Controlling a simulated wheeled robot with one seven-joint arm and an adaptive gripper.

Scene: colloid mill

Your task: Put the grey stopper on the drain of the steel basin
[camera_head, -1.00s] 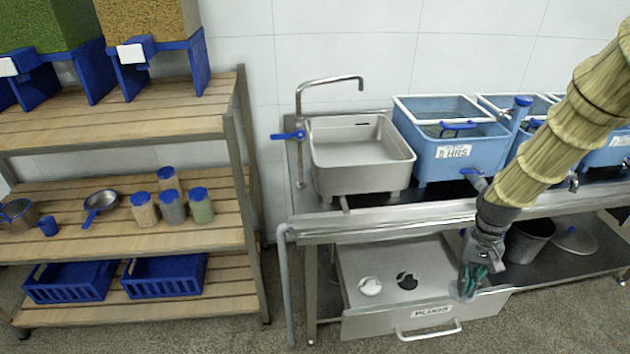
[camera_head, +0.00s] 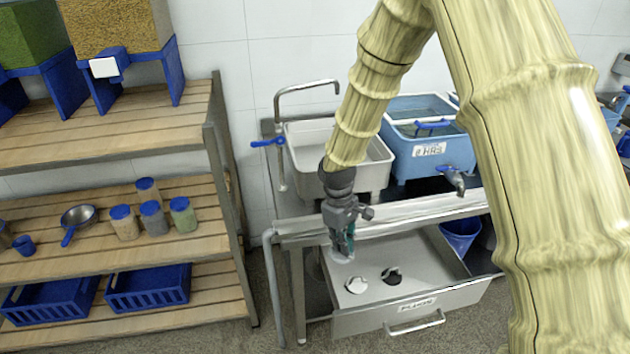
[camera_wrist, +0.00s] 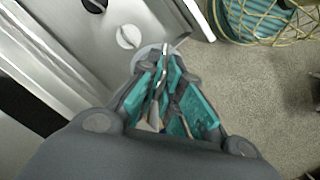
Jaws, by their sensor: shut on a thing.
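My gripper (camera_head: 343,246) is shut on the grey stopper (camera_head: 338,256), a pale grey disc at the fingertips, held over the back left of the open drawer. In the wrist view the stopper's edge (camera_wrist: 143,54) shows beyond the closed teal fingers (camera_wrist: 165,75); the fingers hide the rest. The steel basin (camera_head: 377,178) stands on the bench above the drawer, behind my arm, which covers part of it. Its drain is out of sight.
The open drawer (camera_head: 440,300), labelled as plugs, holds a white stopper (camera_head: 356,285) and a black one (camera_head: 391,276). A tap (camera_head: 305,86) arches over the basin. A blue tub (camera_head: 430,155) stands right of it. Wooden shelves (camera_head: 110,210) are at left.

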